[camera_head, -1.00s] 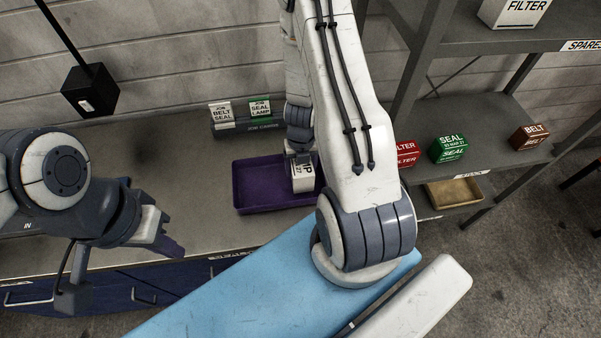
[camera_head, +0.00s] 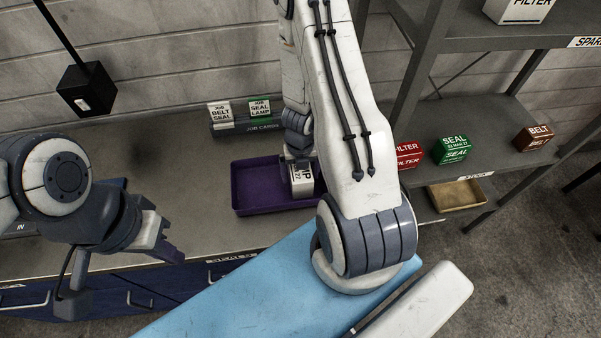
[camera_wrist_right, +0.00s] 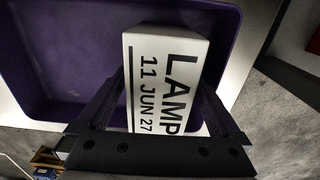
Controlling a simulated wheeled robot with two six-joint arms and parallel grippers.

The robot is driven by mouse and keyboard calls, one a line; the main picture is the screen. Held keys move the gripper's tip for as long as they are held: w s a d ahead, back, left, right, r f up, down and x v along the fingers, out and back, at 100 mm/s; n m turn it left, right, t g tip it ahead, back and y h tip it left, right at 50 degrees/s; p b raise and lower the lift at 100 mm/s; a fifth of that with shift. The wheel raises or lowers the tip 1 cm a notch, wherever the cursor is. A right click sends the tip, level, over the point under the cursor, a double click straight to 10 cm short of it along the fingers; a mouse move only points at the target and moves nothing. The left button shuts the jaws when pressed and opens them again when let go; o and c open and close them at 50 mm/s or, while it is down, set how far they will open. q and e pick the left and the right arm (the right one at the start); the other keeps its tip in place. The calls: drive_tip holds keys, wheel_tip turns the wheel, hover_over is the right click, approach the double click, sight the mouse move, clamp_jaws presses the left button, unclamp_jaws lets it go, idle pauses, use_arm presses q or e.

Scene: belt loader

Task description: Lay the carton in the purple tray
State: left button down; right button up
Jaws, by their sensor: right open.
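The white carton (camera_head: 302,182), printed "LAMP 11 JUN 27" in black, is at the right end of the purple tray (camera_head: 240,205) on the grey bench. In the right wrist view the carton (camera_wrist_right: 165,65) shows inside the walls of the tray (camera_wrist_right: 75,112). My right gripper (camera_wrist_right: 165,105) is open, with a finger on either side of the carton. In the head view my right arm hides part of the tray's right end. Whether the carton's underside rests flat is hidden. My left gripper (camera_head: 163,240) hangs empty over the bench's front edge, left of the tray.
A job card holder (camera_head: 248,126) stands behind the tray. The shelf at right holds a red filter box (camera_head: 409,154), a green seal box (camera_head: 452,150) and a brown belt box (camera_head: 533,138). A tan tray (camera_head: 455,194) lies lower. The bench left of the purple tray is clear.

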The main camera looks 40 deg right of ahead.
wheel_tip(320, 180, up, 12)
drive_tip(key=p, duration=1.1)
drive_tip(key=shift+p, duration=0.3)
drive_tip(key=a+r+n+y, duration=0.3)
drive_tip(key=a+r+n, duration=1.4)
drive_tip(key=a+n, duration=0.45)
drive_tip(key=s+a+r+n+h, duration=0.1)
drive_tip(key=s+r+n, duration=0.4)
drive_tip(key=n, duration=0.8)
drive_tip(key=s+a+r+n+h, duration=0.1)
drive_tip(key=s+r+n, duration=0.4)
drive_tip(key=s+n, duration=0.5)
drive_tip(key=n, duration=0.4)
drive_tip(key=shift+a+r, duration=0.25)
drive_tip(key=shift+a, duration=0.15)
